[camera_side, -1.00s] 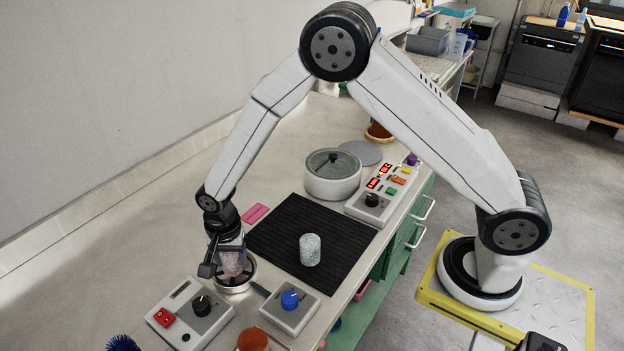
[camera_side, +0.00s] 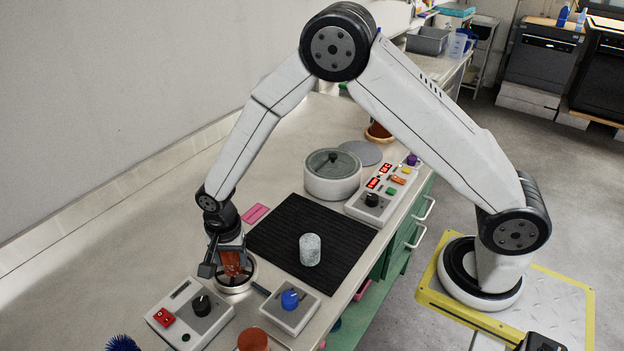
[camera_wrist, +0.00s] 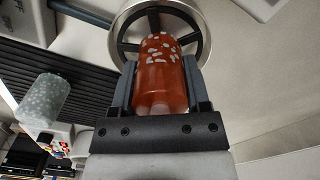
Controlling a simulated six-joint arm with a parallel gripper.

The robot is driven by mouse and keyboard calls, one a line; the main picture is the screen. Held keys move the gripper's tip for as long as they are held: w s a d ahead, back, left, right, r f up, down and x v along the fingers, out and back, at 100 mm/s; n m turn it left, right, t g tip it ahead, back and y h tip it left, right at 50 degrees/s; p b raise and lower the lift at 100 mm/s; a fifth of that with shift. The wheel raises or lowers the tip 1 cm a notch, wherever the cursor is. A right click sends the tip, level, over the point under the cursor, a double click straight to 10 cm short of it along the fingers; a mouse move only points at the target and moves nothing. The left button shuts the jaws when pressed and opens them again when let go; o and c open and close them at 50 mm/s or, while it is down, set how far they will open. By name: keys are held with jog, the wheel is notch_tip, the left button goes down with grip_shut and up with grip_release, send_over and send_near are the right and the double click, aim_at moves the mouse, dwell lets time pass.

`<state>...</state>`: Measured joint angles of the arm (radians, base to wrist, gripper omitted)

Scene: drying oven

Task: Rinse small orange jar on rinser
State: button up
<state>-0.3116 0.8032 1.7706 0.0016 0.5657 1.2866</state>
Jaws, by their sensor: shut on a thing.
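The small orange jar (camera_wrist: 162,78) is orange-red with pale flecks on its surface. My gripper (camera_side: 232,262) is shut on it, one finger on each side, as the wrist view (camera_wrist: 160,88) shows. The jar (camera_side: 233,264) is at the rinser (camera_side: 240,287), a round metal ring with dark spokes. In the wrist view the rinser (camera_wrist: 203,50) lies just beyond the jar's end. I cannot tell whether the jar touches it.
A pale speckled jar (camera_side: 310,250) stands on the black ribbed mat (camera_side: 345,224). A control box (camera_side: 190,312) and a blue-knob box (camera_side: 291,306) stand near the rinser. An orange-brown pot (camera_side: 253,340) is at the front edge. A lidded round vessel (camera_side: 332,186) stands behind the mat.

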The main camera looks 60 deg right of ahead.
jog(key=shift+r, duration=1.95)
jog(key=shift+r, duration=0.1)
jog(key=shift+r, duration=1.3)
